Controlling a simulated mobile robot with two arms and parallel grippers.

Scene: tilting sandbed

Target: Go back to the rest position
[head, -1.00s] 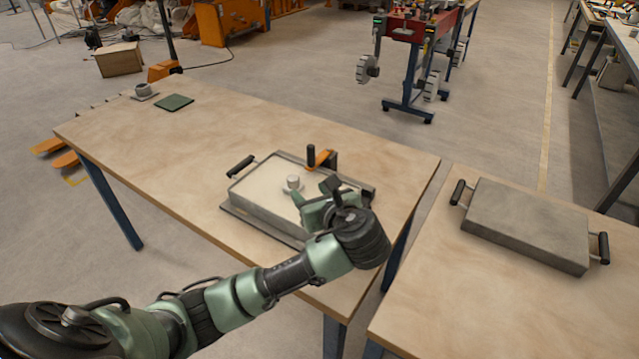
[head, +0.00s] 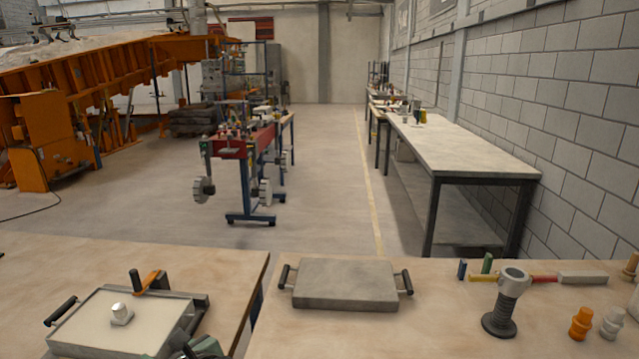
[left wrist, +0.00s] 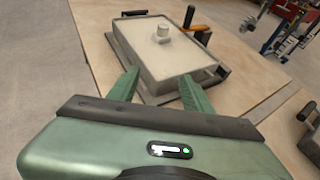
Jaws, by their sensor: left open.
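My left gripper (left wrist: 152,88) is open in the left wrist view, with its two green fingers apart and nothing between them. Its fingers lie in front of the near side of a sand-filled tray (left wrist: 167,78); I cannot tell whether they touch it. In the head view the tray (head: 68,350) is at the lower left, and a small part of my left gripper (head: 205,347) shows at its lower right corner. A small pale knob-like piece (head: 122,314) stands on the sand. My right gripper is not in view.
An orange-handled clamp (head: 150,283) sits at the tray's far edge. A grey slab with black handles (head: 345,284) lies on the right table. A dark stand (head: 505,305) and small orange and white pieces (head: 581,323) are at the right. A gap separates the two tables.

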